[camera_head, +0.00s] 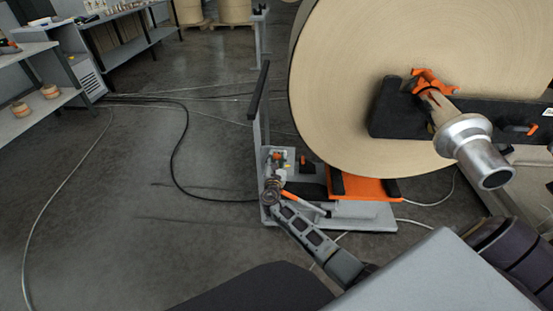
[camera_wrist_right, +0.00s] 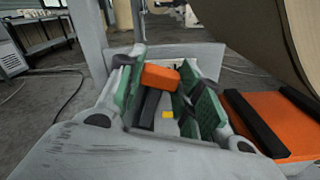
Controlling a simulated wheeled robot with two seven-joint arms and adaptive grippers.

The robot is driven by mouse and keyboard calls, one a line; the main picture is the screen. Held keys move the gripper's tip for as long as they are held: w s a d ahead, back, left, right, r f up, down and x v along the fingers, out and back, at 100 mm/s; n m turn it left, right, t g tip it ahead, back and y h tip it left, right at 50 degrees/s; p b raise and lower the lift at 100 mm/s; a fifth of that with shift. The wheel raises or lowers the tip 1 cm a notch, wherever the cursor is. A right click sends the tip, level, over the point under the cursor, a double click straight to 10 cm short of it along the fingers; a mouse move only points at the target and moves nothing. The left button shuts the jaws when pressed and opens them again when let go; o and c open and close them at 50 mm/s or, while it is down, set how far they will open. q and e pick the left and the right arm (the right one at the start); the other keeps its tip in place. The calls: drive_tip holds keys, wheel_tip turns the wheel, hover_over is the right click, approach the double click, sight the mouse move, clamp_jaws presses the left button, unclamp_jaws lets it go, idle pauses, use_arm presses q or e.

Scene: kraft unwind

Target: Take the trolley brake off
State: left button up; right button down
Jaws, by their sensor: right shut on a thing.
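The trolley (camera_head: 360,222) is a low grey base with an orange cradle (camera_head: 375,188), and it stands under the big kraft roll. My right gripper (camera_head: 272,188) is down at the trolley's left end. In the right wrist view, the gripper (camera_wrist_right: 165,100) has its green-padded fingers on both sides of an orange-ended lever (camera_wrist_right: 160,76), which looks like the brake pedal; it is shut on it. The lever's lower part is dark, with a small yellow mark, and is partly hidden by the fingers. My left gripper is in neither view.
The kraft roll (camera_head: 400,70) overhangs the trolley. A tall grey handle (camera_head: 258,105) rises at the trolley's left end, close to my gripper. A black cable (camera_head: 180,150) lies on the floor. Open floor (camera_head: 120,220) extends left, with shelves (camera_head: 130,45) behind.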

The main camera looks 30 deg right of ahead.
drive_tip(key=c, duration=1)
unclamp_jaws()
drive_tip(key=shift+o, duration=0.2)
drive_tip(key=shift+s+a, duration=0.1)
drive_tip(key=v, duration=1.1)
drive_tip(key=shift+s, duration=0.4)
drive_tip(key=shift+a+m, duration=0.1)
drive_tip(key=shift+m, duration=0.2)
